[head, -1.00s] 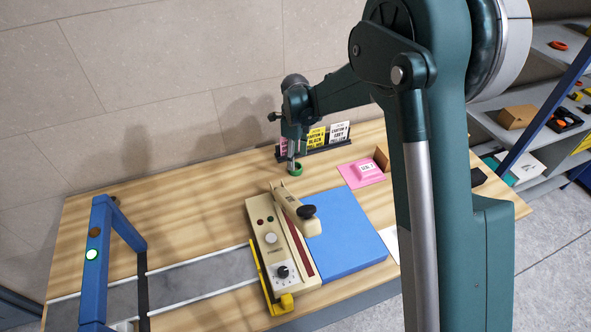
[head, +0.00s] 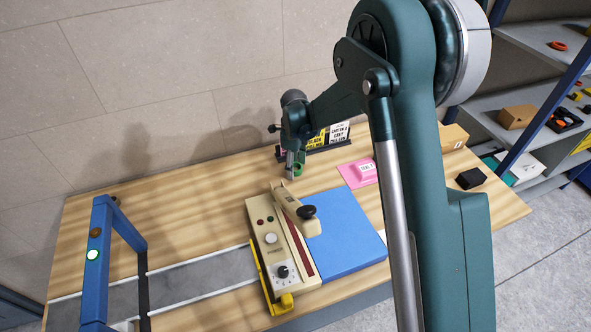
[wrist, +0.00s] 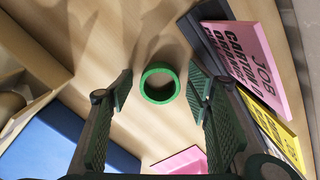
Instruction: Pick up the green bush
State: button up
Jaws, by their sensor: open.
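The green bush (wrist: 147,91) is a short open ring on the wooden table in the wrist view. It lies ahead of my gripper (wrist: 160,88), between the lines of its two fingers. The fingers are wide apart and nothing is between their pads. In the head view the bush (head: 298,169) shows just right of my gripper (head: 290,172), partly hidden by it. I cannot tell the exact height of the fingertips above the table.
A dark rack with pink, yellow and white job cards (head: 339,136) stands close behind the bush.

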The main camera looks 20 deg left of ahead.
dwell(0.4)
jog(key=c, duration=0.9)
jog(key=shift+r, duration=0.15)
jog(key=shift+r, duration=4.85)
